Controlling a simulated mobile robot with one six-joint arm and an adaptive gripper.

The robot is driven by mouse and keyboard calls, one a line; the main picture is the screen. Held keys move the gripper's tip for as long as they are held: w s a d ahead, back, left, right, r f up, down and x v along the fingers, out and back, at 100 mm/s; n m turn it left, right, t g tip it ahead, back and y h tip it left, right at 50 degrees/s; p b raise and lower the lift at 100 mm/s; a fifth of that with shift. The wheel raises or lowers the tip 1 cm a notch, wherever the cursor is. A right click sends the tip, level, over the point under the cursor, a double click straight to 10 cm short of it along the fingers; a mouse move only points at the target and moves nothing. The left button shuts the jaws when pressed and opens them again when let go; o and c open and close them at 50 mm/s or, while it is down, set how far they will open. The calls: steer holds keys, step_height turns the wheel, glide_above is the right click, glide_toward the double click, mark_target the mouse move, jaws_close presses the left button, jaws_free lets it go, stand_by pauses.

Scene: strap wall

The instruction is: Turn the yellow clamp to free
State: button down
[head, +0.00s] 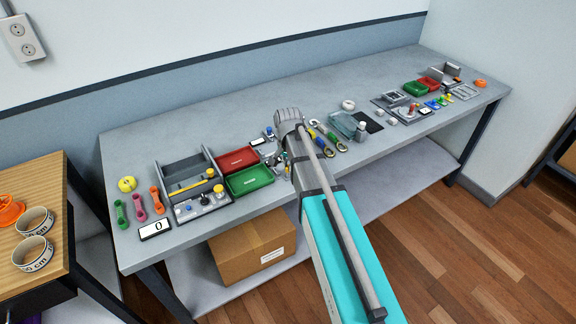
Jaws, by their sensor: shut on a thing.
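My arm reaches from the lower middle to the grey bench. My gripper (283,161) is small and mostly hidden below my wrist, just right of the green tray. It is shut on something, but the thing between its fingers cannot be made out. A grey fixture (265,149) with a blue knob (268,132) shows partly beside it, behind my wrist. I cannot make out a yellow clamp on that fixture. At the left, a yellow knob (219,190) stands on a grey control block (197,207), apart from my gripper.
Red (238,160) and green (249,180) trays stand close left of my gripper. Hand tools (328,137) with yellow and blue handles lie just right of my wrist. A glassy bin (344,124) is further right. The bench's back strip is clear.

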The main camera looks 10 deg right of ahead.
steer(key=m, duration=0.6)
steer(key=shift+m, duration=0.3)
stand_by(0.4)
steer(key=c, duration=0.7)
jaws_free()
steer(key=shift+n, duration=0.4)
